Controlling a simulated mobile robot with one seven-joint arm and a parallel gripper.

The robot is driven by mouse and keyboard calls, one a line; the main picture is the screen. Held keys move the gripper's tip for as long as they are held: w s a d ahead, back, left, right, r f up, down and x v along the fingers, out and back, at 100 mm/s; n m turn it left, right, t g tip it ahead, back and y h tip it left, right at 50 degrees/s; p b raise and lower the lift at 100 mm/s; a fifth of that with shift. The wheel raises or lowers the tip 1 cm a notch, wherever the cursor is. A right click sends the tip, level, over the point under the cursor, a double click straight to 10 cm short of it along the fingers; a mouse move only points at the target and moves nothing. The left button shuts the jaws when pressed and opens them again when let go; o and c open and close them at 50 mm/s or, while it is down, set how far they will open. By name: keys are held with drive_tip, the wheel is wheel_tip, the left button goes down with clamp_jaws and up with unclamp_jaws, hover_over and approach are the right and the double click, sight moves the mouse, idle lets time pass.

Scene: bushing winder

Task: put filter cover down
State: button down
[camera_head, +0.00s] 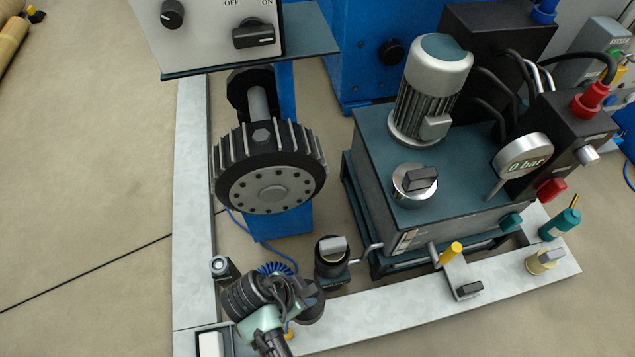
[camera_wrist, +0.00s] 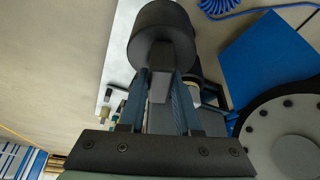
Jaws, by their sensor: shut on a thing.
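The filter cover (camera_wrist: 160,32) is a black round cylinder with a dark grey tab. My gripper (camera_wrist: 161,82) is shut on this tab, one finger on each side. The cover lies beyond the fingertips in the wrist view and hides what is behind it. In the head view my gripper (camera_head: 290,293) is at the bottom, left of centre, over the front of the pale frame. The fingers and held cover are hard to make out there among my dark wrist parts.
A black cylinder with a grey top (camera_head: 332,258) stands just beyond my gripper, near a blue coiled hose (camera_head: 275,268). A large ribbed wheel (camera_head: 272,180) stands behind. The tank (camera_head: 440,225) with its motor is at right. The pale frame (camera_head: 400,322) has clear stretches.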

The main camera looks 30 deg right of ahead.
sight(318, 312)
drive_tip(key=s+f+m, duration=0.1)
drive_tip(key=s+d+f+m+g+b, duration=0.1)
drive_tip(key=f, duration=0.1)
drive_tip(key=s+f+m, duration=0.2)
drive_tip(key=shift+d+g+b, duration=0.3)
drive_tip(key=shift+b, duration=0.05)
wheel_tip(318, 312, down, 10)
drive_tip(key=b, duration=0.7)
drive_tip(key=shift+r, duration=0.2)
drive_tip(key=shift+f, duration=0.3)
drive_tip(key=c, duration=0.6)
unclamp_jaws()
drive_tip(key=shift+r, duration=0.1)
